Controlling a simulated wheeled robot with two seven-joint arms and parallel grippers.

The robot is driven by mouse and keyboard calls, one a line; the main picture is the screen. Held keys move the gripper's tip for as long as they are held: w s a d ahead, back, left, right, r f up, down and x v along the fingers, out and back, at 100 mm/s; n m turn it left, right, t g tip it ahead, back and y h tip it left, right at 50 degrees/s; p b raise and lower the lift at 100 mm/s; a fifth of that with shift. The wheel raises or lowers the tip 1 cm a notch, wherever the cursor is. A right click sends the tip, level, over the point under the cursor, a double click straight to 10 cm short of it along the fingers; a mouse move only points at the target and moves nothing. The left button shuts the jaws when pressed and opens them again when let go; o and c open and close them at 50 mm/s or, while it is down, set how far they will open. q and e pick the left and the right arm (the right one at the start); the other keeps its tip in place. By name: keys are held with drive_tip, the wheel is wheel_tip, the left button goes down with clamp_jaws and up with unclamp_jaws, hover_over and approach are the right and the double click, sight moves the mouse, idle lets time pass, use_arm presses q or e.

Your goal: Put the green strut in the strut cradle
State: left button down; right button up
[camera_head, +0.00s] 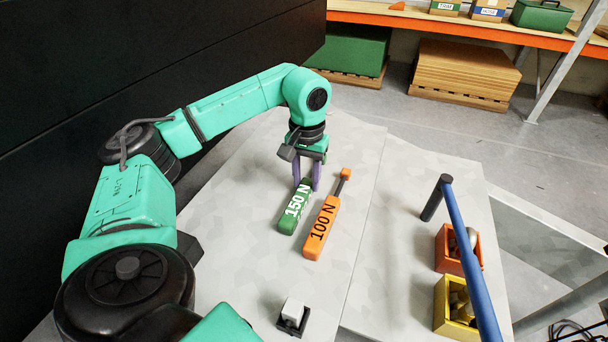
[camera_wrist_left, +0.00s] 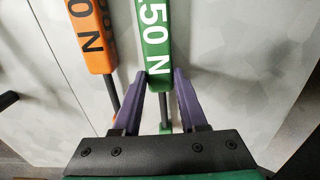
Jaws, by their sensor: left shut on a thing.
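The green strut (camera_head: 294,208), marked 150 N, lies on the pale tabletop, its thin rod towards the back. My left gripper (camera_head: 304,182) reaches down over its far end. In the left wrist view, its purple fingers (camera_wrist_left: 160,85) are on either side of the green strut (camera_wrist_left: 155,45), around the end of the body and the rod, shut on it. A small dark holder with a white block (camera_head: 292,316) stands at the front of the table; I cannot tell whether it is the strut cradle. My right gripper is not in view.
An orange strut (camera_head: 322,229), marked 100 N, lies close beside the green one, to its right. A blue bar (camera_head: 467,260), an orange bin (camera_head: 446,249) and a yellow bin (camera_head: 447,308) stand at the right. Tabletop between the struts and bins is clear.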

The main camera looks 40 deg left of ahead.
use_arm(q)
wheel_tip(320, 180, up, 10)
drive_tip(key=r+p, duration=0.1)
drive_tip(key=p, duration=0.1)
wheel_tip(320, 180, up, 9)
drive_tip(key=p, duration=0.7)
hover_over(307, 183)
drive_tip(key=shift+f, duration=0.1)
